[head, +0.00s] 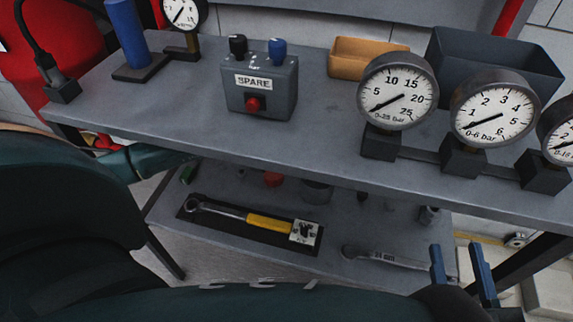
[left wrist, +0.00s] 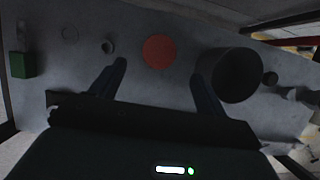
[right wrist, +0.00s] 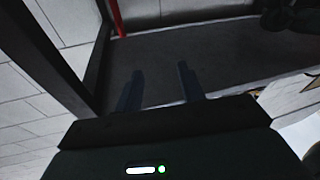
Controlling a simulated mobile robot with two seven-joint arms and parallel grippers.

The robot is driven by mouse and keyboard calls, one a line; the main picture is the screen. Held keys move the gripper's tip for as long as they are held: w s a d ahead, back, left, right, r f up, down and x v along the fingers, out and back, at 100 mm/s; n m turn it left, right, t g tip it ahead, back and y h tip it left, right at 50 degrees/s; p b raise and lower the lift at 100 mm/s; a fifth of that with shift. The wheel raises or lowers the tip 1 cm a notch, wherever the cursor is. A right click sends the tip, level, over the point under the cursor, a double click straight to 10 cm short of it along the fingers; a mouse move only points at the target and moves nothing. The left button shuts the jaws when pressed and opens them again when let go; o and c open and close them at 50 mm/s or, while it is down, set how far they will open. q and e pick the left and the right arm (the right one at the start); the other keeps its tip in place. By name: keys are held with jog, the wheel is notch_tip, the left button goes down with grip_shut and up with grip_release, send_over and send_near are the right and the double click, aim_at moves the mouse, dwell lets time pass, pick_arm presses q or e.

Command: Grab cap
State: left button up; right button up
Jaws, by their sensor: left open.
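A red round piece that looks like the cap (head: 273,179) lies on the lower shelf, partly hidden by the upper shelf's edge. In the left wrist view it is an orange-red disc (left wrist: 159,51) lying beyond and between the fingertips, with nothing gripped. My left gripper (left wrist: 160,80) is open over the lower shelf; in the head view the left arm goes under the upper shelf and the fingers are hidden. My right gripper (head: 462,258) is open and empty at the lower right of the head view; its fingers also show apart in the right wrist view (right wrist: 160,82).
A dark round cup (left wrist: 236,75) stands right of the red disc, with a green block (left wrist: 22,64) at far left. A ratchet wrench (head: 235,214) on a dark mat and a grey wrench (head: 385,257) lie nearer. The upper shelf (head: 190,105) overhangs, carrying gauges and a SPARE box (head: 259,88).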

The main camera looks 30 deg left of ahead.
aim_at(273, 174)
pick_arm(q)
jog(key=b+x, duration=0.3)
jog(key=x, duration=0.4)
jog(key=shift+w+a+f, duration=0.1)
jog(key=shift+w+f, duration=0.1)
pick_arm(e)
jog(key=shift+w+a+m+y, duration=0.1)
jog(key=shift+a+m+y, duration=0.2)
jog(key=shift+a+y, duration=0.1)
pick_arm(q)
jog(key=shift+c, duration=0.2)
jog(key=c, duration=1.1)
